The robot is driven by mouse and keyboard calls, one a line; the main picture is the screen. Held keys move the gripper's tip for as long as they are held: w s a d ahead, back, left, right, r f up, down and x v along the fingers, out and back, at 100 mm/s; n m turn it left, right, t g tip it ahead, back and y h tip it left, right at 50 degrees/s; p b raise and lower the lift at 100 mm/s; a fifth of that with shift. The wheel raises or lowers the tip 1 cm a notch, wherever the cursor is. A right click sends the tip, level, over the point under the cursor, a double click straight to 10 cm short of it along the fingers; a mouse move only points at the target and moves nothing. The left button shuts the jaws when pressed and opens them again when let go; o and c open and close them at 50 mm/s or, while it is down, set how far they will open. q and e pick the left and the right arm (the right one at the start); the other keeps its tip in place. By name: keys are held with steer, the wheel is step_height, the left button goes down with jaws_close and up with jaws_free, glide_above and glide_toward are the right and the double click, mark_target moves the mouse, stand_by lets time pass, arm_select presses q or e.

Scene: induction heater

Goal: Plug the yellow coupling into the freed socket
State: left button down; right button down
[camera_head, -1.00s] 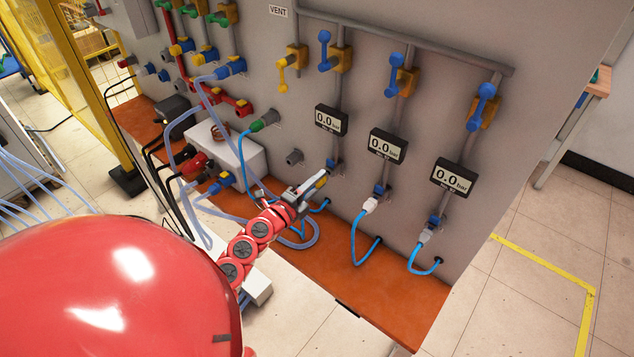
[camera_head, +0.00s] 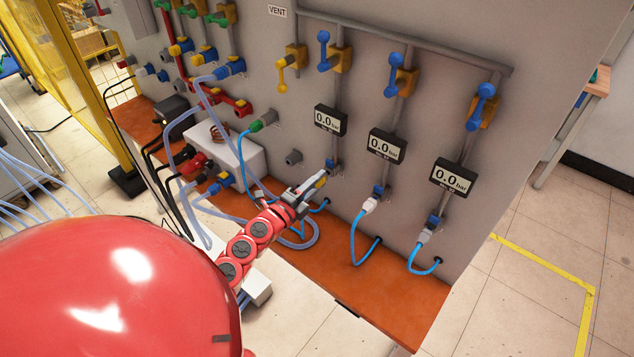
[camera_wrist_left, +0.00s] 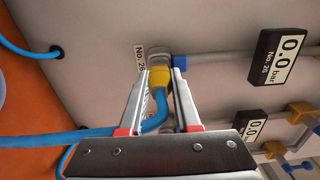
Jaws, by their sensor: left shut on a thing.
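My left gripper (camera_head: 318,182) is at the panel, just below the leftmost gauge. In the left wrist view its fingers (camera_wrist_left: 161,82) flank the yellow coupling (camera_wrist_left: 158,77) and are shut on it. A blue hose (camera_wrist_left: 160,105) runs from the coupling back between the fingers and off to the left. The coupling's far end lines up with a grey socket piece (camera_wrist_left: 158,55) beside the label "No. 26". I cannot tell whether it touches or is seated in it. In the head view the fingers hide most of the coupling. My right gripper is not in view.
The No. 26 gauge (camera_head: 331,120) sits above the gripper. White couplings (camera_head: 370,205) with blue hoses are to the right. An orange ledge (camera_head: 345,270) runs below.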

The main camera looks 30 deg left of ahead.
arm_select(q)
steer(key=shift+w, duration=0.65)
stand_by(0.5)
steer(key=c, duration=0.5)
jaws_free()
steer(key=shift+c, duration=0.2)
steer(key=shift+s, duration=0.3)
steer(key=s+a+b, duration=0.1)
steer(key=s+b, duration=0.3)
steer(key=s, duration=1.2)
steer(key=shift+s+a, duration=0.15)
steer(key=shift+s, duration=0.2)
